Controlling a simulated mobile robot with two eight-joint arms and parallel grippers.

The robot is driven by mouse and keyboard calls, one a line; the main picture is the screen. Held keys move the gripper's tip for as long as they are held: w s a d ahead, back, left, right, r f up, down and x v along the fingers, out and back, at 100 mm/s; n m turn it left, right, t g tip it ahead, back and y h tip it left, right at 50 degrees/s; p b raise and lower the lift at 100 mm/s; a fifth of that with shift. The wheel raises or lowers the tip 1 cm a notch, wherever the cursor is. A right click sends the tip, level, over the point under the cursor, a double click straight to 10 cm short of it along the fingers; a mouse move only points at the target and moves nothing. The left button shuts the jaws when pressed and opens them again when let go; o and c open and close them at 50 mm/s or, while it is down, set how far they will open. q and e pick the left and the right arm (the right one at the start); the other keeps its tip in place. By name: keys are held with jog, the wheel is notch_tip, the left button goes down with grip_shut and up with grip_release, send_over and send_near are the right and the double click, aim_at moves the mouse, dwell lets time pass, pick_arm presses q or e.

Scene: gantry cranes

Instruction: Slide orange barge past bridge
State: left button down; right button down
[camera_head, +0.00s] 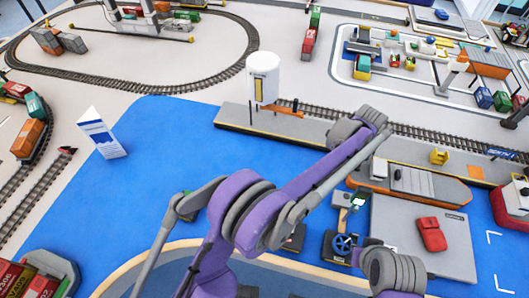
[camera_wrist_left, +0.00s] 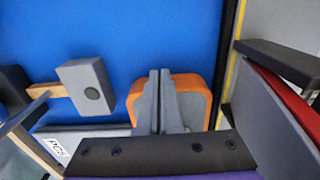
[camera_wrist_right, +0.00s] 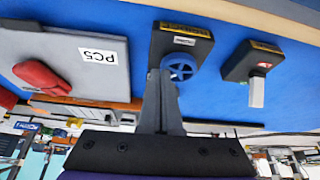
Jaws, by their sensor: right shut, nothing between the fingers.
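The orange barge (camera_head: 427,185), with a grey deck, lies in the blue water along the quay in the head view. Its rounded orange end shows behind my left gripper (camera_wrist_left: 158,72) in the left wrist view. The left fingers are together over that end; I cannot tell whether they touch it. My left arm crosses the head view and its fingertips are not clear there. My right gripper (camera_wrist_right: 160,74) is shut and empty, close to a blue handwheel (camera_wrist_right: 178,67); contact is unclear. A grey block on a wooden beam (camera_wrist_left: 85,88), possibly part of the bridge, is left of the barge.
The quay (camera_head: 240,118) with a yellow edge runs beside the barge. A grey platform (camera_head: 390,225) carrying a red object (camera_head: 431,234) stands nearer me. A black control box with a white lever (camera_wrist_right: 257,92) is beside the wheel box. Open blue water (camera_head: 170,140) lies left.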

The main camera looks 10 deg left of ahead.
aim_at(365, 173)
pick_arm(q)
jog(key=shift+s+d+p, duration=0.15)
jog(key=shift+d+p, duration=0.15)
jog(key=shift+d, duration=1.55)
jog(key=shift+s+d+p, duration=0.15)
jog(key=shift+d+p, duration=0.15)
jog(key=shift+d, duration=1.5)
pick_arm(e)
jog(key=shift+w+r, duration=0.1)
jog(key=shift+r, duration=0.55)
pick_arm(q)
jog(key=shift+a, duration=0.15)
